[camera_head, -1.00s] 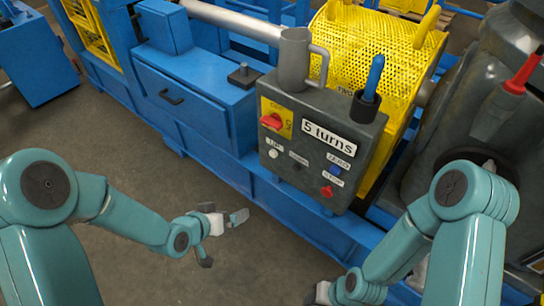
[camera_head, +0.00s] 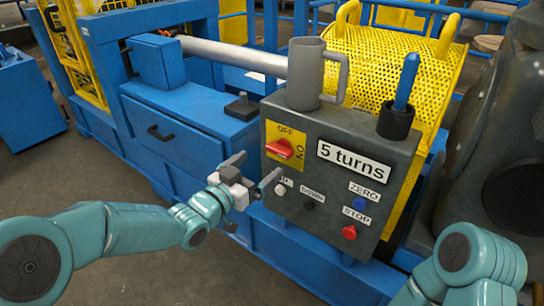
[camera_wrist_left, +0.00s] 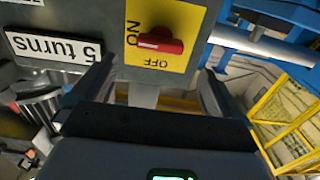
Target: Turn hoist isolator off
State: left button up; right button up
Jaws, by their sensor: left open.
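The hoist isolator is a red rotary handle (camera_head: 280,149) on a yellow plate (camera_head: 297,135) marked OFF and ON, at the upper left of the grey control box (camera_head: 330,205). The handle lies roughly level, tilted slightly. In the left wrist view the red handle (camera_wrist_left: 160,42) shows upside down, ahead of the jaws. My left gripper (camera_head: 250,174) is open and empty, just left of and below the handle, apart from it. It also shows in the left wrist view (camera_wrist_left: 148,90). Of my right arm only a link shows; its gripper is out of view.
The box carries a "5 turns" sign (camera_head: 353,160), a white button (camera_head: 280,189), a black DOWN button (camera_head: 309,203), a blue ZERO button (camera_head: 360,202) and a red STOP button (camera_head: 349,232). On top stand a grey mug (camera_head: 306,75) and a cup (camera_head: 395,120) with a blue-handled tool.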

aim_at(276, 152)
pick_arm(q)
jog(key=x, duration=0.7)
jog(key=shift+s, duration=0.1)
jog(key=c, duration=1)
